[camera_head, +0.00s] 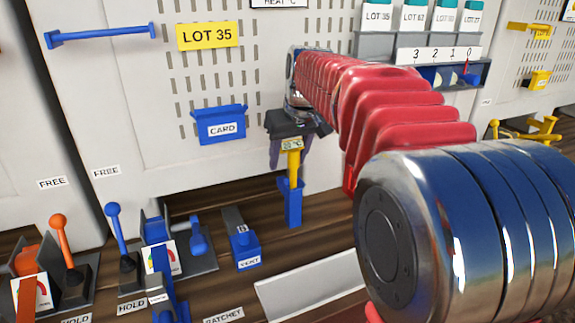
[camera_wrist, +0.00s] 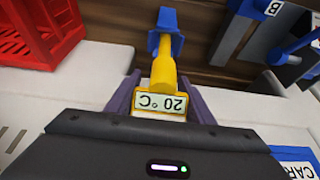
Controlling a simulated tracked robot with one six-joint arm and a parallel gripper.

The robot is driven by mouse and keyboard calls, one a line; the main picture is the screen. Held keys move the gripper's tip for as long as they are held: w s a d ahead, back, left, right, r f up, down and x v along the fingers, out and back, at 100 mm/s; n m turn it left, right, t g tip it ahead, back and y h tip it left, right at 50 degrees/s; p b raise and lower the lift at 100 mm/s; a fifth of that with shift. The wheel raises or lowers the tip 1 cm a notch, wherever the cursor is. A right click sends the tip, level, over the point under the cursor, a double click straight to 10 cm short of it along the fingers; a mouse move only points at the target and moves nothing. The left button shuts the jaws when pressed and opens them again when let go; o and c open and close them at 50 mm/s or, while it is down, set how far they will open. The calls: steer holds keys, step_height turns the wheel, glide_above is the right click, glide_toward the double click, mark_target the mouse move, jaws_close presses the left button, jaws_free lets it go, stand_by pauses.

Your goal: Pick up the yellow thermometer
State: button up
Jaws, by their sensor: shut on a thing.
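The yellow thermometer (camera_head: 294,168) stands upright in the head view, its lower end at a blue holder (camera_head: 292,205). My gripper (camera_head: 290,155) is over it from above, with its purple fingers on either side of the thermometer's head, shut on it. In the wrist view the thermometer (camera_wrist: 163,75) lies between the fingers (camera_wrist: 160,95), and its display reads 20 °C upside down. The blue holder (camera_wrist: 166,32) shows at its far end. I cannot tell whether the thermometer's tip is still inside the holder.
A blue card box (camera_head: 220,125) hangs on the pegboard left of my gripper. A blue vent lever (camera_head: 242,240) and levers labelled HOLD stand on the wooden floor to the left. A white panel (camera_head: 310,285) lies in front. A red crate (camera_wrist: 40,30) shows in the wrist view.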

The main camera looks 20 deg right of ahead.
step_height(320, 180, up, 17)
steer(key=shift+f, duration=0.15)
steer(key=shift+r, duration=0.25)
stand_by(0.8)
